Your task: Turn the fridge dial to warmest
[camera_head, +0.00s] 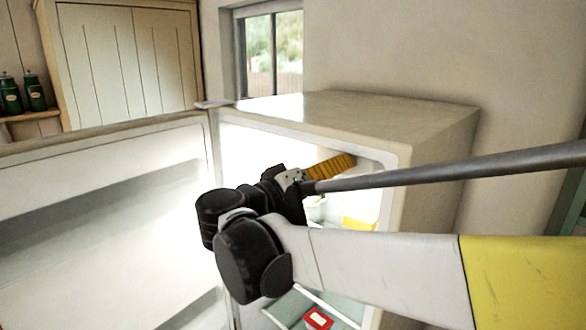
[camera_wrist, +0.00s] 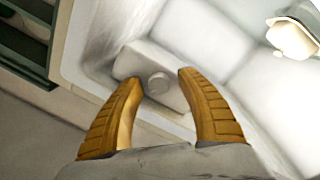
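The fridge (camera_head: 440,150) stands with its door (camera_head: 90,235) swung open to the left. In the wrist view, the dial (camera_wrist: 158,84) is a small round pale knob on a white housing (camera_wrist: 135,62) on the fridge's inner wall. My gripper (camera_wrist: 160,78) is open, with one orange ribbed finger on each side of the dial and a gap between finger and knob. In the head view, my gripper (camera_head: 345,162) reaches into the upper part of the fridge. The dial is hidden there. I cannot make out any marks on the dial.
A yellow item (camera_head: 358,223) and a red item (camera_head: 318,319) are inside the fridge, below my arm. A pale rounded item (camera_wrist: 292,38) shows at upper right in the wrist view. Green bottles (camera_head: 35,93) stand on a shelf at far left.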

